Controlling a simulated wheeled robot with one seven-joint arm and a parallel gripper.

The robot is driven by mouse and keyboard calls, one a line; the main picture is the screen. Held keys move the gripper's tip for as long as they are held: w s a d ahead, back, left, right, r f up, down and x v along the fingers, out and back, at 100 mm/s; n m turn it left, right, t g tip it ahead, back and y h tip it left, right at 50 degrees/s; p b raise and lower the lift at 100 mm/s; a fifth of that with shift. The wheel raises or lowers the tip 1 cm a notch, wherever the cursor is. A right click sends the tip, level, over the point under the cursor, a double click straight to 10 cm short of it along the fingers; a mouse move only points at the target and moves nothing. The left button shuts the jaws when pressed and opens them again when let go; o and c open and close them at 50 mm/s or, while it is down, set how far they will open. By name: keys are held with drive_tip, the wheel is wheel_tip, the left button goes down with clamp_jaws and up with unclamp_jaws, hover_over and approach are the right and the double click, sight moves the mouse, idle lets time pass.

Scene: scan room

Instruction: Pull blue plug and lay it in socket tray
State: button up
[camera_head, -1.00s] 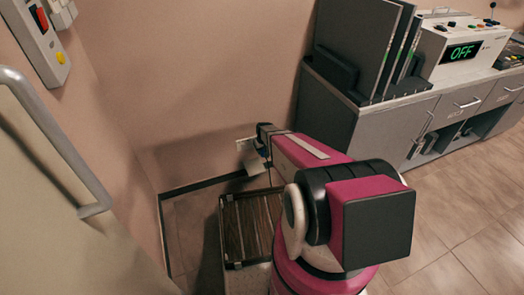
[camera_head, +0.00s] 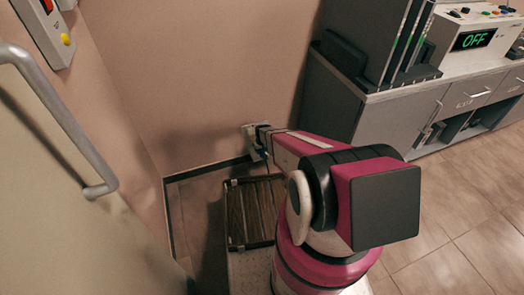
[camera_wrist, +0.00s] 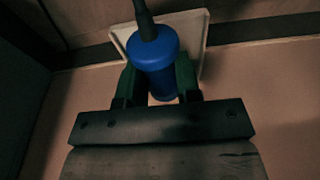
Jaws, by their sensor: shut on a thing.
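The blue plug (camera_wrist: 152,52) is between the two dark green fingers of my gripper (camera_wrist: 158,80) in the wrist view. The fingers are shut on its sides. A black cable (camera_wrist: 143,12) leaves its end toward the top of the picture. A pale square piece with a raised rim (camera_wrist: 200,22) lies behind the plug; I cannot tell whether the plug is still seated. In the head view my gripper (camera_head: 262,140) is low at the wall, beside a white socket plate (camera_head: 249,132). The plug is not clear there. I cannot tell which thing is the socket tray.
A grey cabinet (camera_head: 396,118) with dark upright panels (camera_head: 386,40) is at the right. Tiled floor (camera_head: 450,225) is clear at the right.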

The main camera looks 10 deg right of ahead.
drive_tip(key=shift+w+a+f, duration=0.15)
drive_tip(key=shift+w+f, duration=0.1)
drive_tip(key=shift+w, duration=0.45)
drive_tip(key=shift+w+a+f, duration=0.1)
drive_tip(key=shift+w+f, duration=0.1)
drive_tip(key=shift+w, duration=0.5)
drive_tip(key=shift+w+a+f, duration=0.15)
drive_tip(key=shift+w+f, duration=0.1)
drive_tip(key=shift+w, duration=0.45)
drive_tip(key=shift+s+f, duration=0.1)
drive_tip(key=shift+f, duration=0.95)
drive_tip(key=o, duration=1)
drive_tip(key=shift+r, duration=0.15)
